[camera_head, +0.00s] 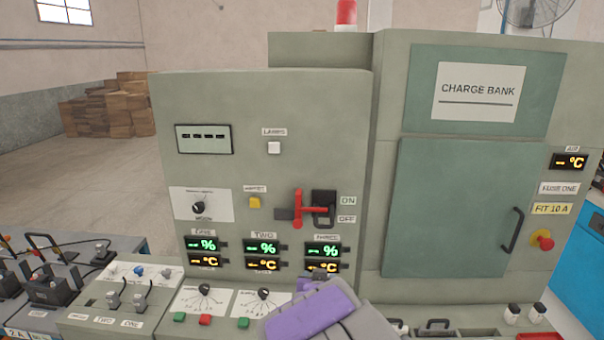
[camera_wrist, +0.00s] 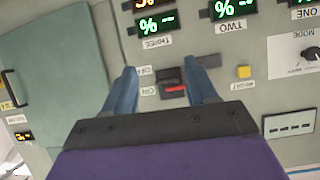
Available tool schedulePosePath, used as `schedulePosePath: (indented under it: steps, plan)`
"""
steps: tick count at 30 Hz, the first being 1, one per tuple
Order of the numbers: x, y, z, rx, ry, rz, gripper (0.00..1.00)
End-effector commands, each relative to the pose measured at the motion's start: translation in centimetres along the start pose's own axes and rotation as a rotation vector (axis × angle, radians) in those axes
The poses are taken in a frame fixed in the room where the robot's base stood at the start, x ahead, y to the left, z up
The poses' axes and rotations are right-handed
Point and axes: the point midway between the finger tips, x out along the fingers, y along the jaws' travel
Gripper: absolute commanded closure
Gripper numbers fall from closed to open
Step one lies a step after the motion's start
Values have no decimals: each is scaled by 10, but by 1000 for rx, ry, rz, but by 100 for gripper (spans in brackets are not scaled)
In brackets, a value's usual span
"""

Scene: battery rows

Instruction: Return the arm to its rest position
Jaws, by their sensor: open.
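My gripper (camera_wrist: 160,70) shows in the wrist view, with two blue fingers spread apart and nothing held between them. Its dark palm and purple body fill the bottom of that view. In the head view my purple arm part (camera_head: 312,315) is at the bottom centre, low in front of the cabinet; the fingertips cannot be made out there. The red and black ON/OFF switch (camera_head: 323,210) is on the cabinet front above it. In the wrist view, which is upside down, the switch (camera_wrist: 172,88) appears between the fingers; contact cannot be confirmed.
The grey-green cabinet (camera_head: 262,105) stands close in front, with a CHARGE BANK door (camera_head: 445,215) on the right. A sloped console with knobs (camera_head: 205,291) juts out below. Batteries (camera_head: 50,285) sit on a bench at left. Open floor (camera_head: 70,185) lies behind the bench.

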Motion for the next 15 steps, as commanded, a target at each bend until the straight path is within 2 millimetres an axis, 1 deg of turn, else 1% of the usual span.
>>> schedulePosePath:
  steps: [1,2,3,5,6,8,9,11,12,14,15]
  plan:
    - [-13,12,6,12,-67,1,43]
    - [-21,18,13,15,-117,1,43]
    - [-33,25,22,16,-181,0,43]
    - [-52,35,38,17,-278,-3,43]
    - [-67,41,47,17,-340,-6,43]
    - [-90,50,63,14,-437,-10,43]
    - [-107,56,72,11,-497,-13,43]
    - [-134,65,87,6,-591,-20,43]
    - [-153,71,97,1,-652,-23,43]
    - [-182,81,111,-10,-741,-26,43]
    - [-203,87,121,-16,-803,-29,43]
